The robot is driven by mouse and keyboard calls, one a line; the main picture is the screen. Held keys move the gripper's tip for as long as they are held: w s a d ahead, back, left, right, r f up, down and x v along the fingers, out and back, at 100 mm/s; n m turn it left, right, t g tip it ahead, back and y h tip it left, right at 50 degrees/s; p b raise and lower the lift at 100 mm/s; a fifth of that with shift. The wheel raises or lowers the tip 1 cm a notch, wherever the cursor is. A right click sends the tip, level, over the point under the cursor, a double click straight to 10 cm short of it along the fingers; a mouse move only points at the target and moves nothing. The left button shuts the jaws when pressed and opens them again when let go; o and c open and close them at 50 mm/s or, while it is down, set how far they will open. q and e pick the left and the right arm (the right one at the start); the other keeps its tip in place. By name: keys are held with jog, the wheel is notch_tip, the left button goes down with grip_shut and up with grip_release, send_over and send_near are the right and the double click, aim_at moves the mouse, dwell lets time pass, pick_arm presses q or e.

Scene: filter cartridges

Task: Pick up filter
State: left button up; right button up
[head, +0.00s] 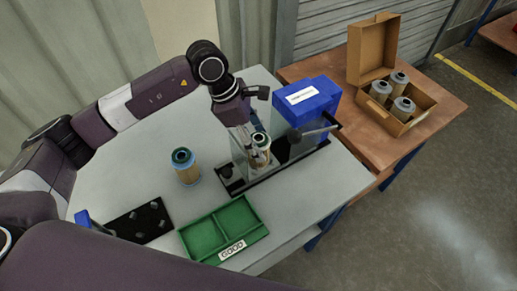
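A tan filter with a dark blue-green top ring (186,168) stands upright on the grey table, left of the test fixture. A second, similar filter (261,156) stands at the black fixture base (285,169), beside clear panels. My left gripper (250,142) reaches down from above at this second filter. Its fingers overlap the filter's left side in the picture. I cannot tell whether they are closed on it or only beside it. My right gripper is not in view.
A blue machine (318,98) with a grey lever stands behind the fixture. A green divided tray (222,228) marked GOOD and a black plate (141,222) lie at the front. An open cardboard box (424,104) with several grey-topped filters sits on the wooden table (452,112). The grey table's left part is clear.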

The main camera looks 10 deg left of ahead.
pick_arm(q)
jog(key=c, duration=1)
